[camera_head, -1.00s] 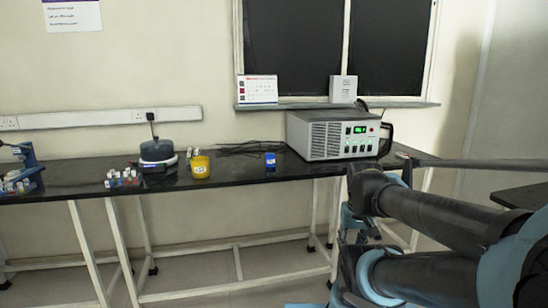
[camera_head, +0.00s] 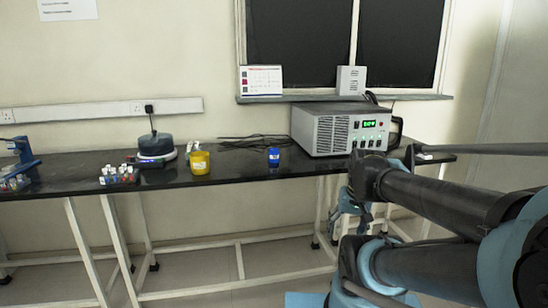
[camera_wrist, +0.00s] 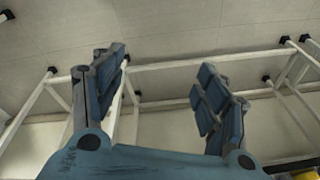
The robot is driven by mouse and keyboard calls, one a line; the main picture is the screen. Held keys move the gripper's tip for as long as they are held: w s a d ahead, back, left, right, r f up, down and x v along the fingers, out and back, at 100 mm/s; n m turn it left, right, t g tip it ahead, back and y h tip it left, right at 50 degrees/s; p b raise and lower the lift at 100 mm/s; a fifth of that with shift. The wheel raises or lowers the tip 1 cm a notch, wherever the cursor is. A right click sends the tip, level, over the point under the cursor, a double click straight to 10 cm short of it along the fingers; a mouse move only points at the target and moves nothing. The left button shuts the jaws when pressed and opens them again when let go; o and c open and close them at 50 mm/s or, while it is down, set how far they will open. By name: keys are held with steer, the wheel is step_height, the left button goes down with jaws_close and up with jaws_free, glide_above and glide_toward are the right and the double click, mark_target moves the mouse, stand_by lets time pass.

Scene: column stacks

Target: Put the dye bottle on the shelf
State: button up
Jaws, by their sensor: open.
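A small blue bottle (camera_head: 273,157) stands upright on the black bench top (camera_head: 235,171), left of a grey power unit. A larger yellow container (camera_head: 200,163) with a white label stands to its left; I cannot tell for sure which is the dye bottle. A narrow ledge (camera_head: 420,97) under the window is the only shelf-like surface I see. My gripper is at the front right of the bench, apart from both containers. In the wrist view my gripper (camera_wrist: 160,72) is open and empty, facing the floor and the bench's white legs.
The grey power unit (camera_head: 340,130) fills the bench's right part. A stirrer-like device (camera_head: 156,148), a rack of small vials (camera_head: 119,174) and a blue stand (camera_head: 22,158) are on the left. A card (camera_head: 261,80) and a white box (camera_head: 351,80) stand on the ledge. Cables lie behind the blue bottle.

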steer(key=w+a+r+m+t+y, duration=0.1)
steer(key=w+a+r+m+y, duration=0.1)
steer(key=w+a+m, duration=0.3)
steer(key=w+a+r+m+y, duration=0.1)
steer(key=w+a+r+y, duration=0.15)
steer(key=w, duration=0.45)
steer(key=m+t+y, duration=0.6)
steer(key=m+y, duration=0.3)
steer(key=m, duration=0.8)
glide_toward(278, 151)
steer(key=s+d, duration=0.2)
steer(key=s, duration=0.1)
steer(key=s+d, duration=0.1)
steer(key=shift+s+f, duration=0.15)
steer(key=shift+f, duration=0.25)
steer(key=shift+w+d+f+m+t+y, duration=0.1)
steer(key=shift+w+d+m+t+y, duration=0.15)
steer(key=shift+w+m+t, duration=0.35)
steer(key=x, duration=1.7)
steer(key=shift+w+a+f, duration=0.15)
steer(key=shift+w+f, duration=0.1)
steer(key=shift+w, duration=0.05)
steer(key=c, duration=1.4)
steer(key=shift+r, duration=0.1)
